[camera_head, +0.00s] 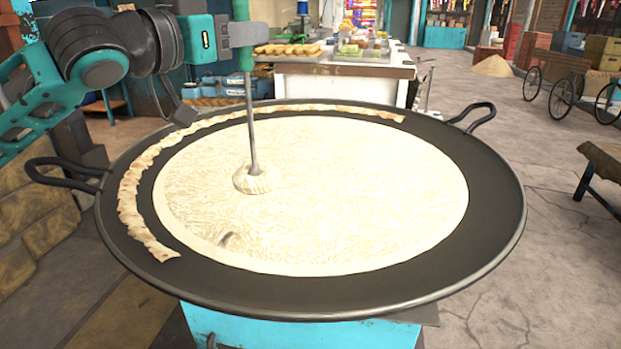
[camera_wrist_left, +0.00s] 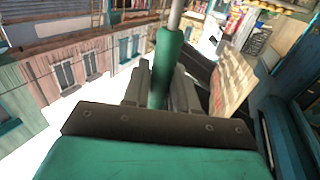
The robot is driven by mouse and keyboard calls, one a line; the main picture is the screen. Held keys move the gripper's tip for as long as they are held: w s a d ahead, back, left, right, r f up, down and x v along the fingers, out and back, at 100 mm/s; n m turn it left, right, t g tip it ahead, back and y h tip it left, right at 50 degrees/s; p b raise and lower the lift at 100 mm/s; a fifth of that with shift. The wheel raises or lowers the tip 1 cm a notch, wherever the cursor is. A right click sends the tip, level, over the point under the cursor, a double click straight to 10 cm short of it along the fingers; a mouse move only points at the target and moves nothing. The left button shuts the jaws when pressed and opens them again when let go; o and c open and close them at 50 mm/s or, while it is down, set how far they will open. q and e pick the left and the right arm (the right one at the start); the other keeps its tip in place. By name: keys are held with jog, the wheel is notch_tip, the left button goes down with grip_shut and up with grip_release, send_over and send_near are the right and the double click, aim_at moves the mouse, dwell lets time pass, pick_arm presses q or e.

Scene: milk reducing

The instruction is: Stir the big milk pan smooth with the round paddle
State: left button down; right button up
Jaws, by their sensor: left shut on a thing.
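The big milk pan (camera_head: 480,225) is wide, dark and shallow, with a loop handle on each side. Pale, swirled milk (camera_head: 360,190) fills its middle, and a crusty cream strip (camera_head: 133,205) curves along the left and back rim. My left gripper (camera_head: 243,38) is shut on the green handle of the round paddle (camera_head: 252,125), above the pan's back left. The shaft runs down nearly upright, and the milk-coated round head (camera_head: 257,180) sits in the milk, left of centre. In the left wrist view the green handle (camera_wrist_left: 166,65) stands between the fingers. My right gripper is not in view.
A teal stand (camera_head: 300,330) is under the pan. A white counter (camera_head: 340,80) with food on it stands behind. A cart with wheels (camera_head: 560,90) and a wooden bench (camera_head: 603,165) are at the right. The stone floor between is clear.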

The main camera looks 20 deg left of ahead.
pick_arm(q)
jog(key=s+d+b, duration=0.5)
jog(key=s, duration=0.7)
jog(key=s+d+b, duration=0.5)
jog(key=s+d, duration=0.1)
jog(key=s, duration=0.6)
jog(key=shift+b, duration=0.4)
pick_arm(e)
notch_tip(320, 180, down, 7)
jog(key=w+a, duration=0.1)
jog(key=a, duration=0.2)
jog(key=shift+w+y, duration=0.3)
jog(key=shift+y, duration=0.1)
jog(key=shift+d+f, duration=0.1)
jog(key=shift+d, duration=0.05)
